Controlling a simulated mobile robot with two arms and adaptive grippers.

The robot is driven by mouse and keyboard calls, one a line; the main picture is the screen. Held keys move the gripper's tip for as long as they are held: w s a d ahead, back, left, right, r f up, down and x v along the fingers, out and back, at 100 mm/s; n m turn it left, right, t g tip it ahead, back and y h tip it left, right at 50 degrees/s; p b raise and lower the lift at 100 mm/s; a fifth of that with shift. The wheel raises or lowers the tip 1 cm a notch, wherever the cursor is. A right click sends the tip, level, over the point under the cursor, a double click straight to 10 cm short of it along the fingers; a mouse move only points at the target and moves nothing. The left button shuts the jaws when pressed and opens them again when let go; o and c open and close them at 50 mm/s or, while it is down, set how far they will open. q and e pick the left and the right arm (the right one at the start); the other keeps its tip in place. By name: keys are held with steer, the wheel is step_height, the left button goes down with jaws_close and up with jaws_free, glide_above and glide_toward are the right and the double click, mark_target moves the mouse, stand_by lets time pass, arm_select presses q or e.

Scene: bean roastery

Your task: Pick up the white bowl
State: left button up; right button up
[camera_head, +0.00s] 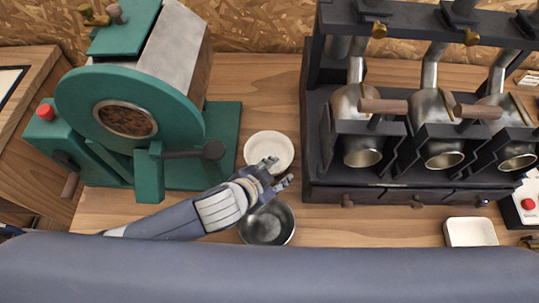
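The white bowl (258,142) is a small round white dish on the wooden table, between the green roaster and the dark rack. My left gripper (280,172) is at the bowl's near edge, with its fingers apart and nothing seen between them. One fingertip overlaps the bowl's near right rim in the picture; I cannot tell whether it touches. The rest of the bowl is in plain view. My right gripper is not in view.
A grey metal bowl (270,228) stands just nearer, partly under my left gripper. The green roaster (170,115) is to the left. The dark rack (345,190) with metal drums is close on the right. A square white dish (470,232) lies at the front right.

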mark_target(282, 168)
arm_select(q)
steer(key=shift+w+d+f, duration=0.15)
steer(key=p+x, duration=0.1)
steer(key=x, duration=0.3)
steer(key=shift+w+f, duration=0.2)
steer(key=shift+w, duration=0.15)
steer(key=shift+w+d+f, duration=0.1)
steer(key=shift+d+f, duration=0.05)
steer(key=shift+f, duration=0.05)
jaws_close()
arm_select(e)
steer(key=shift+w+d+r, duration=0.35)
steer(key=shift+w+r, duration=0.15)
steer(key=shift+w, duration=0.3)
